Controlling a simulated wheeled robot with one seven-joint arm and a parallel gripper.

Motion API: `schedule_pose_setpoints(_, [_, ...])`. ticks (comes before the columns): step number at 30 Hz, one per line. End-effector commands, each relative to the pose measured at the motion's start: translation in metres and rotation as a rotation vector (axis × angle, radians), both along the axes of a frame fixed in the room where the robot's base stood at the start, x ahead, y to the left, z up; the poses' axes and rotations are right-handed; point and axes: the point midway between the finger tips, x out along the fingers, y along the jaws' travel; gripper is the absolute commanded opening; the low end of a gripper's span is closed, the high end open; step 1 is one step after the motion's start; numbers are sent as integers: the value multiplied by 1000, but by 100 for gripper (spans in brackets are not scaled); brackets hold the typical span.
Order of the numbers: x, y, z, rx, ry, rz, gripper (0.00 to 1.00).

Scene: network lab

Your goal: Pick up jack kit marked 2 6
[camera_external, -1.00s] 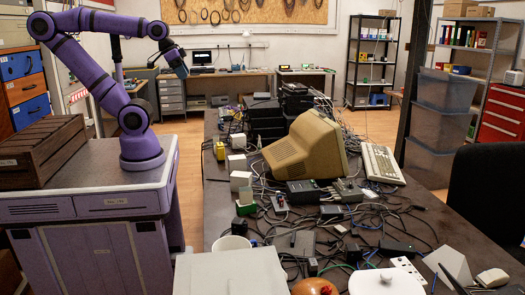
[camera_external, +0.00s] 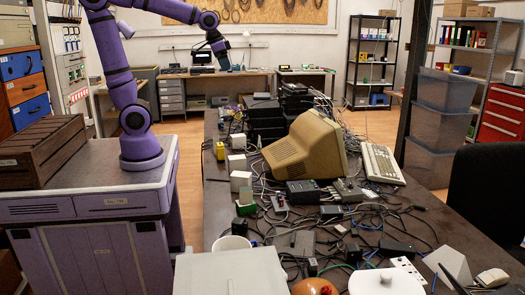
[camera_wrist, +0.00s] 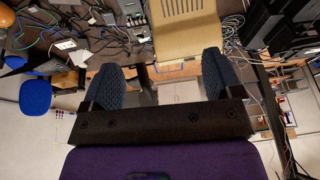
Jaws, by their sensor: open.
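My gripper (camera_external: 223,62) is high in the air above the far left part of the cluttered table (camera_external: 213,218). In the wrist view my gripper (camera_wrist: 160,75) has its two dark padded fingers wide apart, with nothing between them. I cannot make out a marking 2 6 on anything. Small blocks stand along the table's left side, any of which might be a jack kit: a yellow one (camera_external: 220,150), a white one (camera_external: 237,162), another white one (camera_external: 240,181) and a green-and-white one (camera_external: 246,198). All are well below and apart from my gripper.
A beige monitor (camera_external: 305,145) stands mid-table and shows in the wrist view (camera_wrist: 185,32). Stacked black devices (camera_external: 268,118) stand behind it. Tangled cables cover much of the table. A keyboard (camera_external: 382,164) lies right. A wooden crate (camera_external: 40,152) sits beside my arm's base.

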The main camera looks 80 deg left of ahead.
Motion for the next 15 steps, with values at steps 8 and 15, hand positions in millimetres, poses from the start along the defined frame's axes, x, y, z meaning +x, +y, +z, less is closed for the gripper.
schedule_pose_setpoints(8, [87,47,-28,5,69,18,85])
schedule_pose_setpoints(15, [154,95,-70,5,119,30,85])
